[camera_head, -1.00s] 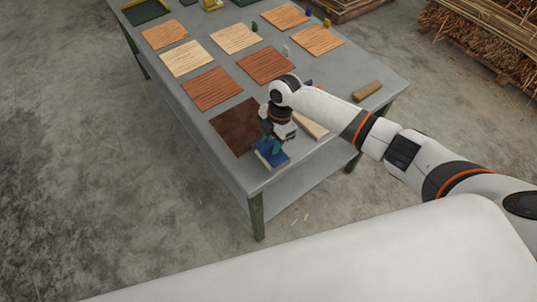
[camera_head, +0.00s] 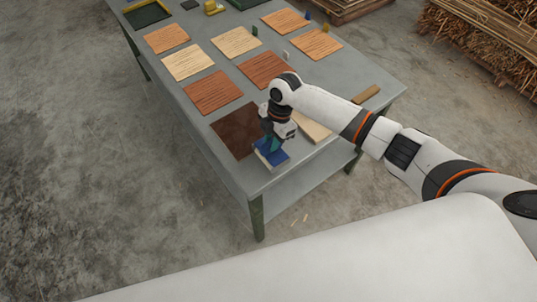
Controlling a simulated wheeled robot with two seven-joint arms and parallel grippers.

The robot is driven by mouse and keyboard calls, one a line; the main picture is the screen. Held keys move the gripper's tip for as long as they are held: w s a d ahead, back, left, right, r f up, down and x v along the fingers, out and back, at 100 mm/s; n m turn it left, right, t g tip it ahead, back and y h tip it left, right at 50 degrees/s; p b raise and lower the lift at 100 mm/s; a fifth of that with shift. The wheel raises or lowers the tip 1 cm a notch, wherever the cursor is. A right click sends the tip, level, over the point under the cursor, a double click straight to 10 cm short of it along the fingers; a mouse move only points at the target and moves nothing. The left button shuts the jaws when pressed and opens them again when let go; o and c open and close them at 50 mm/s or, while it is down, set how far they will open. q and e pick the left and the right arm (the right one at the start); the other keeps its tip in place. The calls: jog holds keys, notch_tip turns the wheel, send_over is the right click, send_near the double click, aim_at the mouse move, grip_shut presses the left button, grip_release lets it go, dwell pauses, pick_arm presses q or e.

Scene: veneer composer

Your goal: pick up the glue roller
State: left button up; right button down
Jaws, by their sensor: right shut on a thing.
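My right gripper (camera_head: 273,143) is above the front corner of the grey workbench (camera_head: 222,152), pointing down. It is shut on a small teal thing, which I take to be the glue roller (camera_head: 270,147); the fingers hide much of it. Directly below is a small blue tray (camera_head: 272,158) with a pale edge. The roller is at or just over the tray; I cannot tell if it touches. My left gripper is out of view.
Several veneer sheets (camera_head: 212,93) lie further back. A brown piece (camera_head: 366,94) lies near the right edge. Stacked wood strips (camera_head: 485,45) stand beyond the bench.

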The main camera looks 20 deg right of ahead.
jog(key=shift+a+p+v, duration=0.15)
jog(key=shift+p+v, duration=0.5)
jog(key=shift+v, duration=0.15)
jog(key=shift+a+p+v, duration=0.15)
jog(key=shift+p+v, duration=0.45)
jog(key=shift+v, duration=0.2)
jog(key=shift+s+r, duration=0.1)
